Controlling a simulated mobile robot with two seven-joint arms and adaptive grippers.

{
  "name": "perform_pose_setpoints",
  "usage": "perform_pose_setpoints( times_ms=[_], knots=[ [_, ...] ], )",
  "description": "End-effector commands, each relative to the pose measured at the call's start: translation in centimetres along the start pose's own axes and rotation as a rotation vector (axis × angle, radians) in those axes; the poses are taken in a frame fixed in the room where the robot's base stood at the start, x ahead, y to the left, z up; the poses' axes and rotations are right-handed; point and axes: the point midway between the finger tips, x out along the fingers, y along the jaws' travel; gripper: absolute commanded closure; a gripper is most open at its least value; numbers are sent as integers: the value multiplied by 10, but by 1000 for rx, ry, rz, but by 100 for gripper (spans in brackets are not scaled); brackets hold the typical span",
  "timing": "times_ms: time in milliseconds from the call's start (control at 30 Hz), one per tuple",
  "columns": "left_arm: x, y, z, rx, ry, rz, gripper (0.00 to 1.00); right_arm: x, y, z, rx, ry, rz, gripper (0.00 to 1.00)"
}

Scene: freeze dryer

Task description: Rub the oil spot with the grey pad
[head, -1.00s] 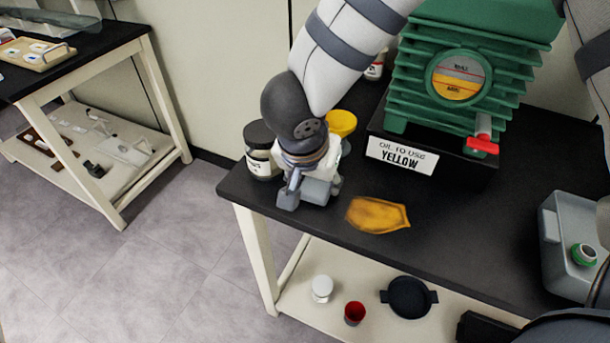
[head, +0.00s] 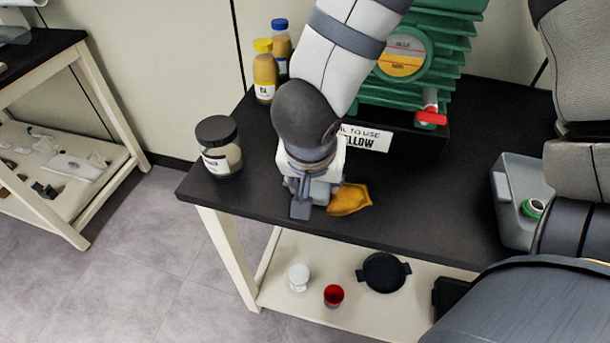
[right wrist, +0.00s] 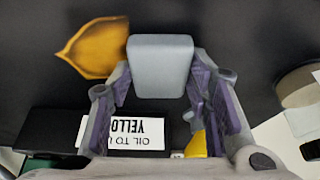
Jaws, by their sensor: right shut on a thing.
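The oil spot (head: 350,200) is an orange-yellow patch on the black bench top, near its front edge. It also shows in the right wrist view (right wrist: 92,50). My right gripper (head: 312,188) is shut on the grey pad (right wrist: 160,66), a pale grey block between its fingers. The pad (head: 322,192) is low over the bench, immediately left of the spot in the head view. My left gripper is not in view.
A dark-lidded jar (head: 218,148) stands at the bench's left corner. Two yellow bottles (head: 265,72) stand behind. The green pump (head: 440,60) and its sign (head: 366,138) are behind the spot. A grey container (head: 515,200) stands right. Bench between spot and container is clear.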

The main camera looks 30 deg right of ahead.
Motion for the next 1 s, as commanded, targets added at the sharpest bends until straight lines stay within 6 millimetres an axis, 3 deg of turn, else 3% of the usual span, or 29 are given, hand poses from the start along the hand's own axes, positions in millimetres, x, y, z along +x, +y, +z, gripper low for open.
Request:
perform_pose_setpoints(
  times_ms=[200,433,1000],
  knots=[
    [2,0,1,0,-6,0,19,2,28,5,0,-12,16,77],
    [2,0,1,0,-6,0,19,-1,36,4,-1,-10,15,77],
    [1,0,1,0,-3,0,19,-2,-10,-1,0,-5,8,77]
  ],
)
